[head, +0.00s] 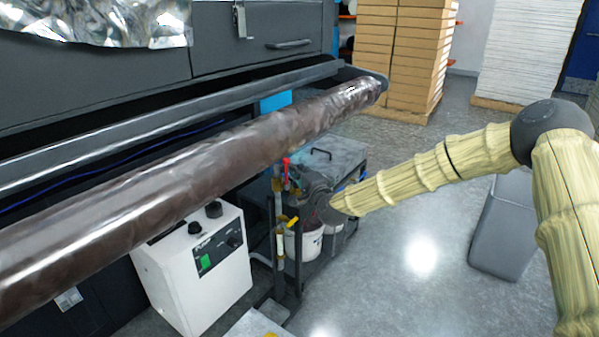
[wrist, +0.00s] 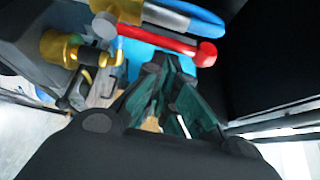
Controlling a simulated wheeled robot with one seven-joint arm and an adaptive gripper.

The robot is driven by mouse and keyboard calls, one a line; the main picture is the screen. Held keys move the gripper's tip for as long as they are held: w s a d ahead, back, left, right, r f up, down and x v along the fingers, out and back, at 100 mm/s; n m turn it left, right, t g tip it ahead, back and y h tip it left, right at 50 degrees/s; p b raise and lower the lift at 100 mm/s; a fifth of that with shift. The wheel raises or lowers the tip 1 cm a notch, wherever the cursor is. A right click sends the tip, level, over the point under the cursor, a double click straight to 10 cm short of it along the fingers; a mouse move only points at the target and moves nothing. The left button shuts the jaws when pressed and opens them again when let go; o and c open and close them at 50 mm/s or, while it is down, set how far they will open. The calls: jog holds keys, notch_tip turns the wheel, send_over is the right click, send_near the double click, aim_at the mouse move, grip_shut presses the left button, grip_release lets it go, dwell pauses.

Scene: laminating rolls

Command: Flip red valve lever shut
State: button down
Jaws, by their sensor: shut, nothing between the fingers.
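The red valve lever (head: 286,162) shows in the head view on upright pipework below the large dark roll, left of my arm. In the wrist view the red lever (wrist: 160,39) lies across the upper middle, slanting slightly down to a round red end at the right. My gripper (wrist: 167,62) is shut and empty, its dark fingertips just below the lever in that picture. Whether they touch it I cannot tell. In the head view my gripper (head: 308,182) is dark against dark equipment and partly unclear.
A brass-yellow fitting (wrist: 62,48) is left of my fingers, and a blue curved part (wrist: 195,16) is above the lever. A white control box (head: 200,260) stands left of the pipework. The large dark roll (head: 190,180) hangs above. A grey bin (head: 503,225) stands right, with open floor between.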

aim_at(285, 186)
jog(key=shift+s+a+r+n+t+b, duration=0.1)
jog(key=shift+s+a+n+t+b, duration=0.25)
jog(key=shift+n+b, duration=0.2)
jog(key=s+a+f+n+g+y+b, duration=0.1)
jog(key=n+y, duration=0.5)
jog(key=n, duration=0.6)
jog(key=s+a+f+n+g+y+b, duration=0.2)
jog(key=s+n+y+b, duration=0.3)
jog(key=n, duration=0.6)
jog(key=shift+a+f+n+y+b, duration=0.35)
jog(key=shift+a+f+y+b, duration=0.3)
jog(key=shift+y+b, duration=0.1)
jog(key=shift+g, duration=0.25)
jog(key=s+d+f+p, duration=0.1)
jog(key=s+d+p, duration=0.3)
jog(key=d, duration=0.3)
jog(key=shift+s+d+f, duration=0.15)
jog(key=shift+s+d, duration=0.25)
jog(key=shift+s, duration=0.35)
